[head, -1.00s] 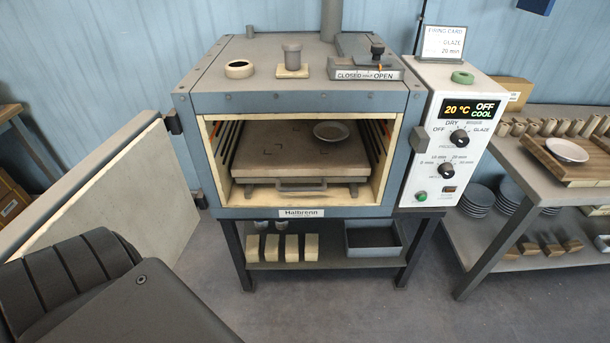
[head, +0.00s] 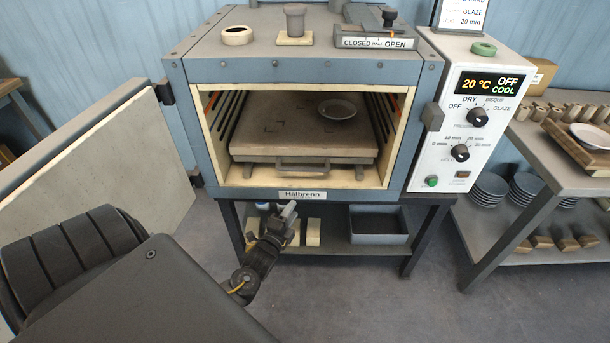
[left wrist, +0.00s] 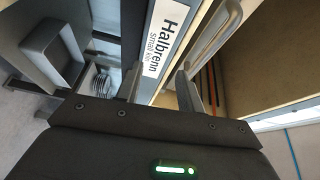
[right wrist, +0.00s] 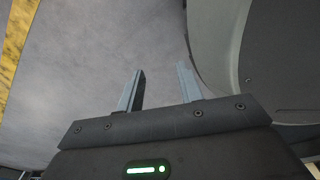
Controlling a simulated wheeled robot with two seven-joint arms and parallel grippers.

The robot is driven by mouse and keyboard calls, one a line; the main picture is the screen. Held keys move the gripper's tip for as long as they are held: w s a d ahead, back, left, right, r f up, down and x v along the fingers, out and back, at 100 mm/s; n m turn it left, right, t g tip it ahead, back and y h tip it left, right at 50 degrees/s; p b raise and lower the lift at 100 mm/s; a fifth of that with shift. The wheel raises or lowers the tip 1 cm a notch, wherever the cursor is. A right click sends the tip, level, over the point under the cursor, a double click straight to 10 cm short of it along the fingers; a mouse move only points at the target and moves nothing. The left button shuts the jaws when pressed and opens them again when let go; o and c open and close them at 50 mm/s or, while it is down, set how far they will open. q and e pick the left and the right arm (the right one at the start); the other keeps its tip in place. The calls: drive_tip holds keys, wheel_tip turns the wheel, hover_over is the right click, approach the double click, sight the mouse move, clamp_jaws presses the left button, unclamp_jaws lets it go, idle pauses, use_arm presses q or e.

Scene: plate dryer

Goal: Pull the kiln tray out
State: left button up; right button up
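The kiln (head: 300,72) stands open at the front. Inside, the flat kiln tray (head: 270,140) lies level, with a grey bar handle (head: 316,174) on its front edge near the opening. My left gripper (head: 287,212) is in front of the kiln, below the sill and a little left of the handle. In the left wrist view its fingers (left wrist: 158,88) are apart with nothing between them; the handle (left wrist: 212,38) shows beyond the right finger. My right gripper (right wrist: 160,88) is open and empty over bare floor.
The kiln door (head: 110,175) is swung wide to the left. A control box (head: 473,125) adjoins the kiln's right side. Under the kiln, a shelf holds pale blocks (head: 313,232) and a grey bin (head: 378,226). A loaded rack (head: 500,237) stands right. Floor before the kiln is clear.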

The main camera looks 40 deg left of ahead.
use_arm(q)
drive_tip(key=m+t, duration=0.1)
drive_tip(key=t, duration=0.1)
approach(305, 168)
drive_tip(key=x, duration=1)
drive_tip(key=shift+a+f, duration=0.1)
drive_tip(key=shift+f, duration=0.3)
use_arm(e)
drive_tip(key=shift+s+a, duration=0.25)
drive_tip(key=shift+s, duration=0.4)
use_arm(q)
clamp_jaws()
use_arm(e)
drive_tip(key=shift+w+d, duration=0.1)
drive_tip(key=shift+d, duration=0.25)
